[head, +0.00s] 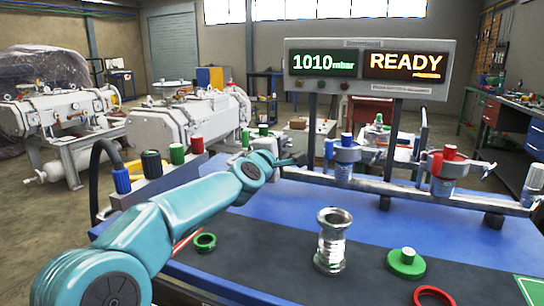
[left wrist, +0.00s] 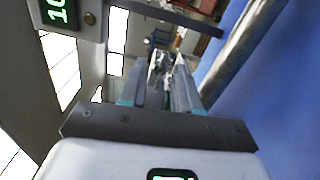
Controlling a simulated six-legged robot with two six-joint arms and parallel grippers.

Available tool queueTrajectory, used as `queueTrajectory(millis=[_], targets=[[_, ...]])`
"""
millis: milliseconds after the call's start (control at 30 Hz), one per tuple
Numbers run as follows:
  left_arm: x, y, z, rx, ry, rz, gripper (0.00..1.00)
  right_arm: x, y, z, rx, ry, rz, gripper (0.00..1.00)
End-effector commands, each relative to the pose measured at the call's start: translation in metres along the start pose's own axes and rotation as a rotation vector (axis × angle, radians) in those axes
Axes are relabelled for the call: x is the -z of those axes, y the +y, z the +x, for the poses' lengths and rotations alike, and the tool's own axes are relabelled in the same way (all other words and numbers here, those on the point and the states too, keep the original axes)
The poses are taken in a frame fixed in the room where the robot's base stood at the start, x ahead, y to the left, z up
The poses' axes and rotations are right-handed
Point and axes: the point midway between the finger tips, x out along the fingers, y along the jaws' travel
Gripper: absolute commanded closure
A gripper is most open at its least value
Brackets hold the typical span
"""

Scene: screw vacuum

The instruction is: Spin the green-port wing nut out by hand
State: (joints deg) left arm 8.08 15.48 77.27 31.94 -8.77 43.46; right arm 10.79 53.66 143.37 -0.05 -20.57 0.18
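My left gripper (head: 292,160) reaches from the left to the back rail, just in front of a port with green caps (head: 263,131). In the head view its dark fingers are small and seen side-on. In the left wrist view the two fingers (left wrist: 166,72) run forward close together, with small metallic shapes around their tips. I cannot tell whether they hold anything. The green-port wing nut cannot be made out; the gripper may hide it. My right gripper is not in view.
A blue-capped port (head: 346,154) and a red-capped port (head: 447,165) stand farther right on the rail. A display panel (head: 369,66) reads 1010 mbar and READY. A metal fitting (head: 331,240), a green blank (head: 406,262) and a green ring (head: 204,243) rest on the bench.

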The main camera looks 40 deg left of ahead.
Motion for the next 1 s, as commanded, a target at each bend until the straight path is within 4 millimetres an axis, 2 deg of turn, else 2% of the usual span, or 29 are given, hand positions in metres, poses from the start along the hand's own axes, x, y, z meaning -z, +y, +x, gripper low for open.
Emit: queueTrajectory(millis=[233, 400, 600, 800, 1000], targets=[[0.0, 0.0, -0.056, -0.005, -0.001, 0.001, 0.68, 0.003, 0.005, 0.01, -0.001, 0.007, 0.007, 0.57], [0.0, 0.002, -0.102, -0.004, -0.001, 0.001, 0.68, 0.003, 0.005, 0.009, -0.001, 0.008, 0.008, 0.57], [0.0, 0.003, -0.141, -0.005, -0.001, -0.001, 0.68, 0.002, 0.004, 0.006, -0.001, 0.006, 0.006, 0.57], [0.0, 0.001, -0.156, -0.003, -0.001, -0.001, 0.68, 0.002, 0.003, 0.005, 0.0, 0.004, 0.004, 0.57], [0.0, 0.001, -0.157, -0.003, 0.0, 0.0, 0.68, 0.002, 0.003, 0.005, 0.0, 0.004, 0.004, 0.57]])
